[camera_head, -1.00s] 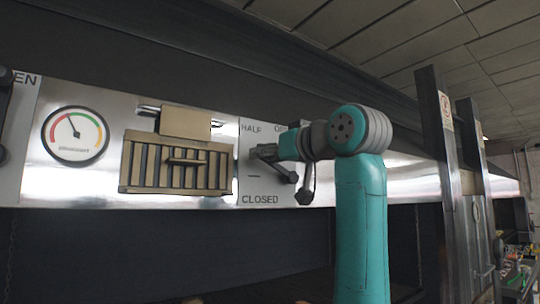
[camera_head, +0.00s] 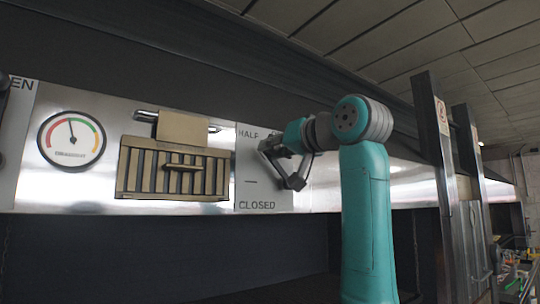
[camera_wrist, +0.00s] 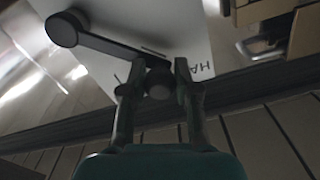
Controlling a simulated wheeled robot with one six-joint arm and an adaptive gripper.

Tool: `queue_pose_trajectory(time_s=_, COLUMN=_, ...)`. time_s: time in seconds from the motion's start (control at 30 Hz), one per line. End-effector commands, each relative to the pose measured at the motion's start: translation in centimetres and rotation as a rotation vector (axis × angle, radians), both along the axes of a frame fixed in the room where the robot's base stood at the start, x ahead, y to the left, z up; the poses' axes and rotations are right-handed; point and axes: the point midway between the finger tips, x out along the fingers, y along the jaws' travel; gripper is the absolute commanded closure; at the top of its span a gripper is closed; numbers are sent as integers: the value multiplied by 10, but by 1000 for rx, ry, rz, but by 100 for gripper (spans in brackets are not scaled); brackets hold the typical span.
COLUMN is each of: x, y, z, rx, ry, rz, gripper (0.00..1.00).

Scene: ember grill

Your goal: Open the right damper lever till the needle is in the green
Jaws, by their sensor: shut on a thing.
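The right damper lever (camera_head: 294,182) is a dark bar on a pale label plate and slants up-left from its hub, near the HALF mark. In the wrist view the lever (camera_wrist: 105,48) runs to a round knob between my fingers. My gripper (camera_wrist: 155,85) is shut on this knob; in the head view my gripper (camera_head: 277,145) partly hides the lever. The round draught gauge (camera_head: 71,139) is at the left, with a coloured arc. Its needle points up, slightly left of vertical; the exact colour at its tip is hard to tell.
A tan slatted vent box (camera_head: 173,170) sits between gauge and lever plate. The plate (camera_head: 250,190) reads HALF and CLOSED; its upper right is hidden by my arm. Dark upright posts (camera_head: 437,160) stand at the right. A dark opening lies below the panel.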

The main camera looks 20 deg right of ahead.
Motion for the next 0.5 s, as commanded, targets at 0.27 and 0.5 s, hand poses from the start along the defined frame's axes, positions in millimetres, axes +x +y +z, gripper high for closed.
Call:
queue_pose_trajectory(time_s=0.27, x=0, y=-1, z=1, rx=15, ry=5, rz=0, gripper=100)
queue_pose_trajectory(time_s=0.5, x=0, y=-1, z=1, rx=14, ry=5, rz=0, gripper=43)
